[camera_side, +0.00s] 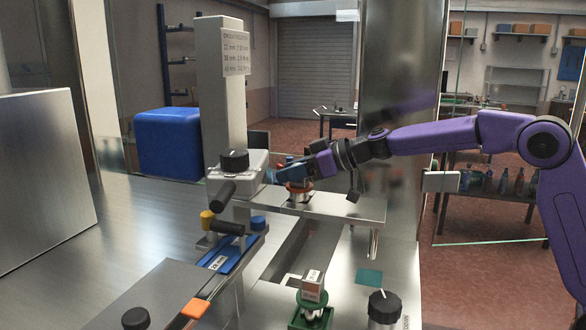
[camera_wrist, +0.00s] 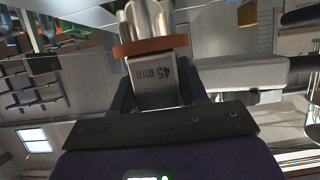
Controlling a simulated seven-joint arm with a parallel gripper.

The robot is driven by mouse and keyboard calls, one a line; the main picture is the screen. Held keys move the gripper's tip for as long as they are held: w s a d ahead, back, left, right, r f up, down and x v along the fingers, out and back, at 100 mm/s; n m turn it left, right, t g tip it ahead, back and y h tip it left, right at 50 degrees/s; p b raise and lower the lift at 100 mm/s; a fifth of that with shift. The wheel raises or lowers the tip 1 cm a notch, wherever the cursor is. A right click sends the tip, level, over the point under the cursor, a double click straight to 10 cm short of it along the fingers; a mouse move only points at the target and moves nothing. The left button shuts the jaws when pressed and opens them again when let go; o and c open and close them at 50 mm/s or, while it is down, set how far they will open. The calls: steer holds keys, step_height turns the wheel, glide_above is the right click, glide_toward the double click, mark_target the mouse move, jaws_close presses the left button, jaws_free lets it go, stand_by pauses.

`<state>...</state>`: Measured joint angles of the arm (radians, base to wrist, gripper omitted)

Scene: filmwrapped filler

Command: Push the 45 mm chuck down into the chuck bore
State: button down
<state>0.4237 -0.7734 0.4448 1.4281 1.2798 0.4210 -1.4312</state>
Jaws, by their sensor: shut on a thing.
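The 45 mm chuck (camera_wrist: 153,82) is a metal block marked "45 mm" with an orange-brown collar and a shiny round part. My gripper (camera_wrist: 160,92) is shut on its block, with a dark finger on each side. In the side view my gripper (camera_side: 293,173) reaches in from the right, close to the white machine head. The chuck's orange collar (camera_side: 299,187) shows just below my gripper, over a metal shelf. The chuck looks about upright there. The chuck bore is hidden, and I cannot tell whether the chuck is in it or above it.
A white column (camera_side: 222,95) with a label and a black knob (camera_side: 234,160) stands left of my gripper. The metal shelf (camera_side: 345,206) is around the work. Another labelled block (camera_side: 313,285) sits on a green holder (camera_side: 311,318) at the front. A black-topped knob (camera_side: 384,307) is beside it.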

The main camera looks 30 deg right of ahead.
steer(key=shift+f, duration=0.55)
steer(key=c, duration=0.5)
jaws_free()
steer(key=shift+f, duration=0.1)
steer(key=shift+f, duration=0.1)
steer(key=shift+d, duration=0.1)
steer(key=v, duration=1.7)
steer(key=shift+s, duration=0.2)
